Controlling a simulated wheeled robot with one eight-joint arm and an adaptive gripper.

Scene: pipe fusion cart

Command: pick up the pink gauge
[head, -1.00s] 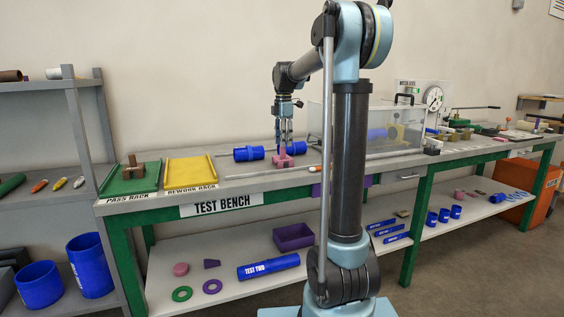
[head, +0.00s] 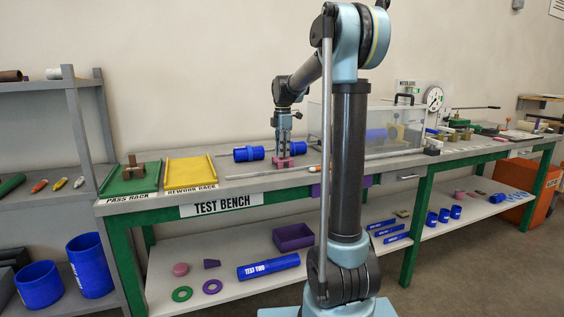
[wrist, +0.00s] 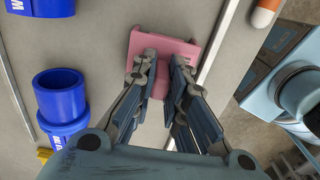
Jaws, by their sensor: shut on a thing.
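The pink gauge (head: 283,162) is on the test bench top, in front of the blue pipe pieces. In the wrist view it shows as a pink block (wrist: 176,47) with a wide flat far part and a narrower part between my fingers. My gripper (head: 284,152) points straight down over it. In the wrist view my gripper (wrist: 161,75) has its two fingers closed on the narrower part. The fingertips hide some of it. I cannot tell any gap between the gauge and the bench.
Blue pipes (head: 249,153) lie just behind the gauge; one (wrist: 62,97) is close to my left finger. A thin pale rod (wrist: 212,45) runs along the right. Green (head: 130,180) and yellow (head: 190,171) racks stand left. A clear box (head: 350,130) stands right.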

